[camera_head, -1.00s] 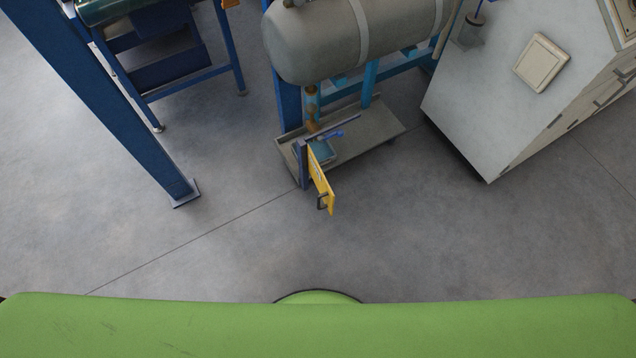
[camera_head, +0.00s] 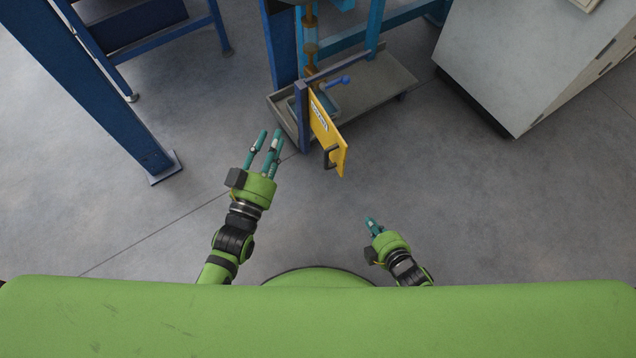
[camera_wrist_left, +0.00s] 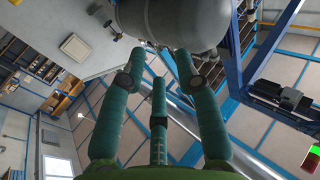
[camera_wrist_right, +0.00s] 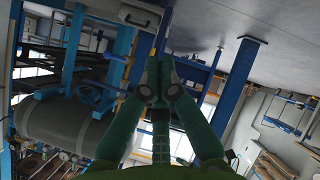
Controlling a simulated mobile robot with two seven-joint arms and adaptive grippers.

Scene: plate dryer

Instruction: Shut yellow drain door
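The yellow drain door (camera_head: 326,130) stands swung out from a dark blue post (camera_head: 301,118), with its free edge toward me. My left gripper (camera_head: 268,142) is left of the door, open and empty, apart from door and post. Its spread fingers (camera_wrist_left: 160,65) show in the left wrist view. My right gripper (camera_head: 371,224) is nearer to me, below and right of the door, and apart from it. Its fingers meet with nothing between them in the right wrist view (camera_wrist_right: 157,76). Neither wrist view clearly shows the door.
A blue column (camera_head: 100,95) stands at the left. A grey cabinet (camera_head: 505,60) stands at the right. The floor around the door's free edge is clear.

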